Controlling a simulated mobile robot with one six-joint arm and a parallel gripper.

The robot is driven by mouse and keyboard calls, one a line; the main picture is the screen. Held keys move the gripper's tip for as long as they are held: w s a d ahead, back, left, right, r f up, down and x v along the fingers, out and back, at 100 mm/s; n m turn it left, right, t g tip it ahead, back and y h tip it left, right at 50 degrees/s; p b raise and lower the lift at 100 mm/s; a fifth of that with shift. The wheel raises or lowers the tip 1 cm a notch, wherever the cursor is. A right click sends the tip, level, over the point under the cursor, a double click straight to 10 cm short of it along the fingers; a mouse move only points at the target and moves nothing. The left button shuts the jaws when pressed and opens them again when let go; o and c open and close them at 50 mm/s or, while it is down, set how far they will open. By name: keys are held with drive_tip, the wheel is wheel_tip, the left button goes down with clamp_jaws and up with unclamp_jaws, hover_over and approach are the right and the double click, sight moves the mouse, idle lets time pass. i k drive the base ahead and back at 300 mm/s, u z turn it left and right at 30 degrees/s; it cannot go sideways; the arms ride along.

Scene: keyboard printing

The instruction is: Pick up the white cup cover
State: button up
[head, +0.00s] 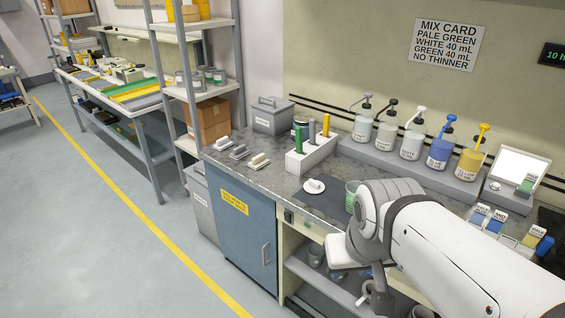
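The white cup cover (314,187) is a small round disc with a knob on top. It lies on the dark mat (328,203) on the grey bench. A green-tinted cup (351,194) stands just right of it, partly behind my arm. My white arm fills the lower right. My gripper (376,298) seems to hang low in front of the bench, well below the cover and apart from it. Its fingers cannot be made out clearly.
A white holder (311,154) with green and grey upright tools stands behind the cover. Pump bottles (411,143) line a raised grey ledge. Scrapers or brushes (259,162) lie to the left. A blue cabinet (246,226) is below. Floor at the left is free.

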sight(312, 186)
drive_tip(key=u, duration=0.2)
drive_tip(key=i, duration=1.4)
drive_tip(key=z, duration=0.4)
drive_tip(key=k, duration=0.85)
drive_tip(key=z, duration=0.2)
drive_tip(key=i, duration=0.9)
drive_tip(key=u, duration=0.1)
